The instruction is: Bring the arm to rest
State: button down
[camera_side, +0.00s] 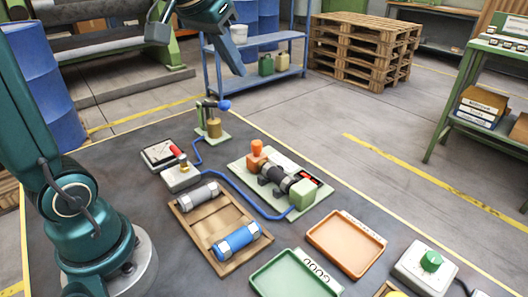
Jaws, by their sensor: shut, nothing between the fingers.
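My gripper (236,66) is at the top of the side view, high above the work table and in front of the blue shelf. It is shut and empty, pointing down, and apart from everything on the table. Its wrist is partly cut off by the top edge. Below, a wooden tray (226,268) holds a grey cylinder (198,195) and a blue cylinder (237,242) with metal ends. A pale green fixture plate (243,167) carries a dark cylindrical part (277,179) lying between an orange block and a green block.
A green tray (275,279) marked GOOD and an orange tray (340,243) lie empty at the front. A box with a green button (431,261) stands at right. A blue hose (245,197) crosses the table.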

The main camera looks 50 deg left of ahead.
jog(key=s+d+f+m, duration=0.1)
jog(key=s+d+f, duration=0.3)
jog(key=s, duration=0.3)
jog(key=s+d+f+m+h, duration=0.1)
jog(key=s+d+f, duration=0.2)
jog(key=s+f, duration=0.3)
jog(key=shift+s+d+g, duration=0.3)
jog(key=shift+s+d, duration=0.05)
jog(key=shift+s, duration=0.2)
